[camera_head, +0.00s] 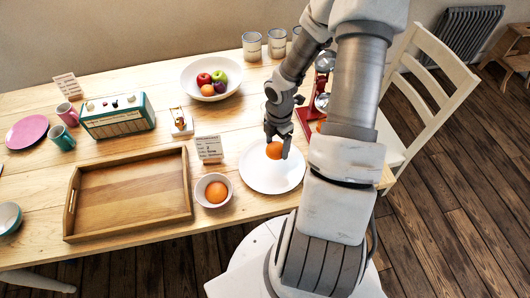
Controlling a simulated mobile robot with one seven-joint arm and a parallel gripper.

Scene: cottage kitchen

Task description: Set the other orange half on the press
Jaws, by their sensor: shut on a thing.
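My gripper (278,139) is over the white plate (268,180), shut on an orange half (273,151). The picture does not clearly show whether the half touches the plate. The red press (304,123) stands behind and to the right of my gripper, and my arm hides much of it. A bit of orange (320,126) shows at the press's base beside my arm; I cannot tell what it is. A small white bowl (203,202) left of the plate holds an orange piece (216,192).
A wooden tray (186,185) lies left of the small bowl. A card (209,149) stands behind that bowl. A fruit bowl (190,76) and several canisters (252,47) are at the back. A radio (118,121) is at left. A white chair (436,92) stands at the table's right end.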

